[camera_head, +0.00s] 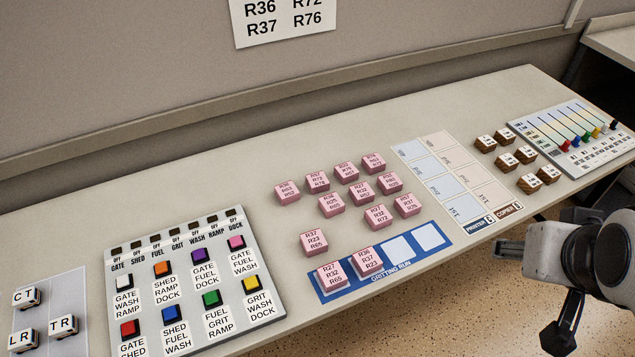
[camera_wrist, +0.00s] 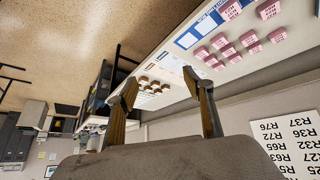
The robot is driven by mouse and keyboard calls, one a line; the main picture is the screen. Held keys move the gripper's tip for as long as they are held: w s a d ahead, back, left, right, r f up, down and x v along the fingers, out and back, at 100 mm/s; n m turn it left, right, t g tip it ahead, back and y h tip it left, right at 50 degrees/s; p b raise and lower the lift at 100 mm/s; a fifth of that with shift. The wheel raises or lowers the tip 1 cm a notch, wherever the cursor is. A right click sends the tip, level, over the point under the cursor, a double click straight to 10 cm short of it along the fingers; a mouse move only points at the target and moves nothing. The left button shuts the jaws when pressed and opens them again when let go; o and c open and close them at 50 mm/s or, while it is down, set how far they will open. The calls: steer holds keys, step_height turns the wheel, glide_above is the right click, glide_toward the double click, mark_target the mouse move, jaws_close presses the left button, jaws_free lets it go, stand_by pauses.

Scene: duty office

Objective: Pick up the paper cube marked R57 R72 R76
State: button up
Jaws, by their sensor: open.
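Several pink paper cubes stand in loose rows on the desk in the head view. The one at the back, second from left (camera_head: 317,181), seems to read R57 R72 R76, though its print is small. Neighbouring cubes stand close around it, apart from it. The wrist view shows the pink cubes at upper right, upside down, with labels too small to tell this one apart. My gripper (camera_wrist: 160,85) is open and empty, its two fingers apart, away from the cubes. In the head view my arm is at the lower right, past the desk's front edge.
Two pink cubes sit on the blue GRITTING RUN strip (camera_head: 430,237), whose two right squares are empty. A button panel (camera_head: 190,290) lies left. A PRINTER and COPIER card (camera_head: 440,170), brown blocks (camera_head: 506,159) and a slider panel (camera_head: 575,135) lie right. A wall sign (camera_head: 285,18) hangs behind.

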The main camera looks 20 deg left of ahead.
steer(key=w+a+f+n+t+y, duration=0.1)
steer(key=w+a+f+n, duration=0.1)
steer(key=w+a, duration=0.45)
steer(key=w+a+f+n+t+y, duration=0.1)
steer(key=w+a+f, duration=0.2)
steer(key=w, duration=0.7)
steer(key=w+a+f+n+t+y, duration=0.15)
steer(key=w+a, duration=0.25)
steer(key=w, duration=0.4)
steer(key=n+g+y, duration=0.2)
steer(key=n+y, duration=0.3)
glide_above(331, 195)
steer(key=w+d, duration=0.3)
steer(key=d, duration=0.3)
steer(key=shift+m, duration=0.25)
step_height(331, 195, down, 14)
steer(key=shift+s+d+r, duration=0.1)
steer(key=shift+s+d, duration=0.05)
steer(key=s+a+f, duration=0.1)
steer(key=a+f, duration=0.1)
steer(key=a+f+y, duration=0.1)
steer(key=a, duration=0.1)
steer(key=s+a+f+n+g+y, duration=0.1)
steer(key=a+f, duration=0.1)
steer(key=shift+s+f+y, duration=0.25)
steer(key=shift+s+f, duration=0.05)
steer(key=shift+f, duration=0.05)
steer(key=shift+a, duration=0.1)
steer(key=shift+x, duration=1.25)
